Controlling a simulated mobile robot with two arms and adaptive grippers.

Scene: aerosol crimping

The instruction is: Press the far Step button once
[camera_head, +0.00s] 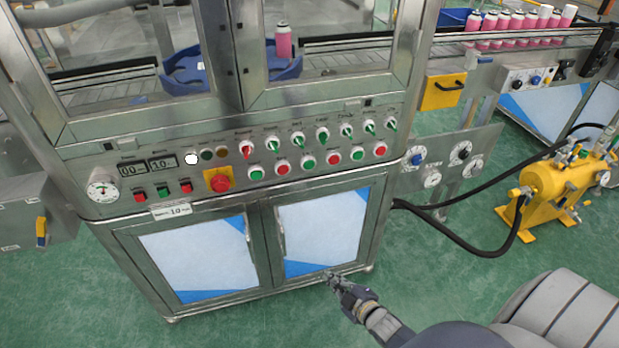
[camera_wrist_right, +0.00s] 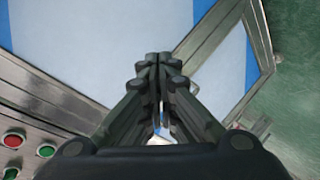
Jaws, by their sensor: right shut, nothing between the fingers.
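The machine's control panel (camera_head: 215,160) carries a row of alternating green and red push buttons (camera_head: 308,162), with green and red selector switches (camera_head: 295,138) above them. A smaller group of red and green buttons (camera_head: 163,190) sits at the left below two displays. The lettering is too small to tell which button is Step. My right gripper (camera_head: 333,280) is shut and empty, low in front of the right cabinet door, well below the buttons. In the right wrist view its fingers (camera_wrist_right: 158,60) meet, and some panel buttons (camera_wrist_right: 14,138) show at lower left. My left gripper is not in view.
A red emergency stop on a yellow plate (camera_head: 219,181) sits left of the button row. Cabinet doors (camera_head: 322,228) are below the panel. A yellow tank unit (camera_head: 560,185) with black hoses stands at right. Pink cans (camera_head: 515,22) line the conveyor. Green floor lies open in front.

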